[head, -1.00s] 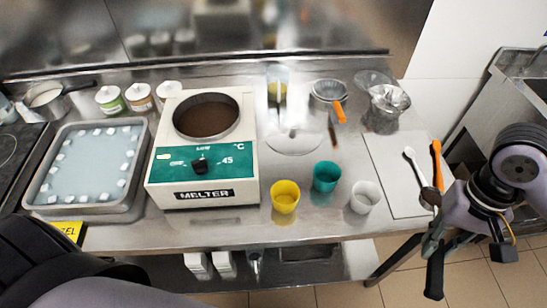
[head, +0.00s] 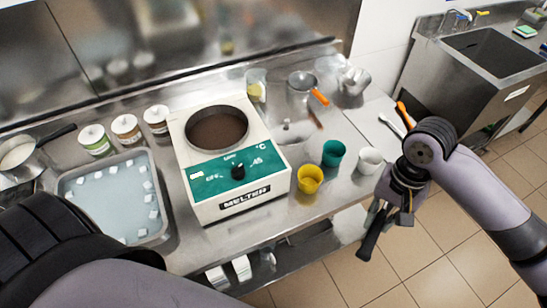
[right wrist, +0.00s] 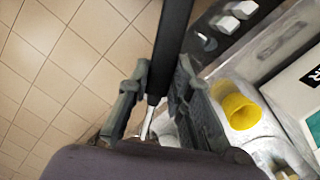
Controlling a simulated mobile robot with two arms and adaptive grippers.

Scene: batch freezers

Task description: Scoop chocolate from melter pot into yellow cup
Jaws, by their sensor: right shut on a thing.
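The melter (head: 232,178) is a white box with a green front panel. Its round pot holds dark brown chocolate (head: 216,131). The yellow cup (head: 310,182) stands upright just right of the melter; it also shows in the right wrist view (right wrist: 238,108). My right gripper (head: 378,212) is shut on the black handle (right wrist: 172,45) of a tool, right of the cups and in front of the counter edge. A thin metal shaft shows by the fingers; the tool's far end is hidden. My left arm is at lower left, its gripper out of view.
A teal cup (head: 333,152) and a white cup (head: 370,160) stand beside the yellow cup. A tray of white cubes (head: 163,236) lies left of the melter, lidded jars (head: 126,128) behind it.

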